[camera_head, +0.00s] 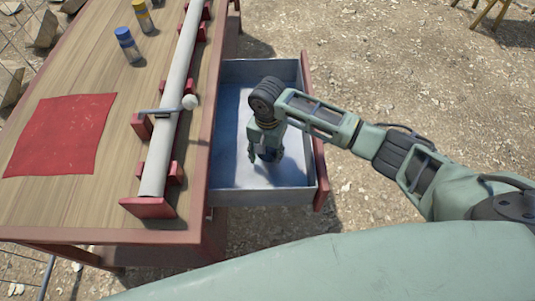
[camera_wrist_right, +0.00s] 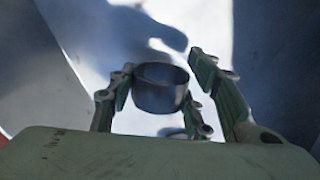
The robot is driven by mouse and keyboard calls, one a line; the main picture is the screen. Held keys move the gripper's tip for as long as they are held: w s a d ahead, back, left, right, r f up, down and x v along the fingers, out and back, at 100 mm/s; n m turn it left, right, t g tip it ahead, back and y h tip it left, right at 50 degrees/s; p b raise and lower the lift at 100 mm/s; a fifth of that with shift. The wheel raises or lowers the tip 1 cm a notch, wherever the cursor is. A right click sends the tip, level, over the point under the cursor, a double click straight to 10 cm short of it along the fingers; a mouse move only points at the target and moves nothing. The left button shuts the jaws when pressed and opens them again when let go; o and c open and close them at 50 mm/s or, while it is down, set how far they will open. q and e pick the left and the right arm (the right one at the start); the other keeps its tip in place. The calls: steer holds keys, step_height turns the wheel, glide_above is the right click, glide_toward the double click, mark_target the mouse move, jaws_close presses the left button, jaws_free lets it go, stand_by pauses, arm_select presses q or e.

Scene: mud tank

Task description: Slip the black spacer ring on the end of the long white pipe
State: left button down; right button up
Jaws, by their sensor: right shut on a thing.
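The long white pipe (camera_head: 181,85) lies in red supports along the right side of the wooden table, its near end close to the front edge. My right gripper (camera_head: 266,153) reaches down into the open grey drawer right of the table. It is shut on the black spacer ring (camera_wrist_right: 160,90), which sits between the fingers in the right wrist view. In the head view the ring is small and dark at the fingertips, so its exact height over the drawer floor is unclear. My left gripper is not in view.
The open drawer (camera_head: 296,196) has grey walls and a red front. A clamp bar with a white knob (camera_head: 189,102) crosses the pipe. A red cloth (camera_head: 62,134), a blue-capped jar (camera_head: 128,45) and a yellow-capped jar (camera_head: 143,17) are on the table. Gravel ground lies to the right.

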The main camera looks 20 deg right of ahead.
steer(key=shift+f, duration=0.6)
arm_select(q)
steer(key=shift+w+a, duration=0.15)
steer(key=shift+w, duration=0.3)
arm_select(e)
steer(key=shift+f, duration=0.15)
steer(key=o, duration=0.7)
steer(key=shift+o, duration=1.1)
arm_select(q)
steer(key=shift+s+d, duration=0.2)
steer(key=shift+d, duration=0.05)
